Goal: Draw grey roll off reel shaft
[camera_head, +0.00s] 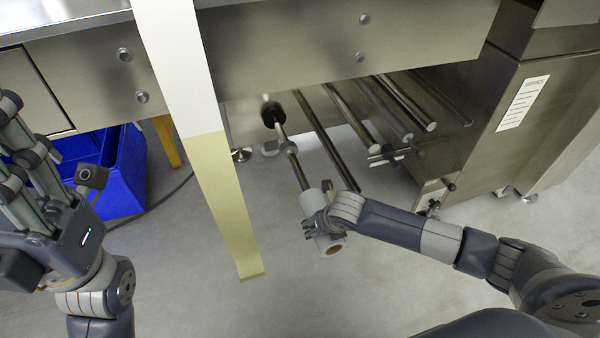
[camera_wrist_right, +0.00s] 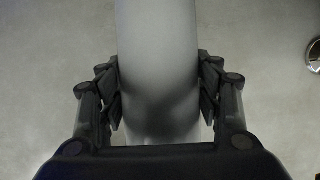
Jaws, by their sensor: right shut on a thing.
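The grey roll (camera_head: 313,203) is a pale cylinder with a brownish core showing at its near lower end, in the middle of the head view. My right gripper (camera_head: 322,222) is shut around it near that end. In the right wrist view the roll (camera_wrist_right: 158,60) lies between both finger pads of my right gripper (camera_wrist_right: 160,95). The reel shaft (camera_head: 298,168) slopes from a black hub (camera_head: 272,114) down to the roll's far end. I cannot tell how much shaft is inside the roll. My left gripper (camera_head: 25,155) is at the left, away from the roll; its fingertips are unclear.
A white and yellow strip (camera_head: 215,155) hangs left of the shaft. Several bare metal rods (camera_head: 328,140) stick out under the machine (camera_head: 320,45) to the right. A blue bin (camera_head: 122,175) stands at the left. The grey floor below the roll is clear.

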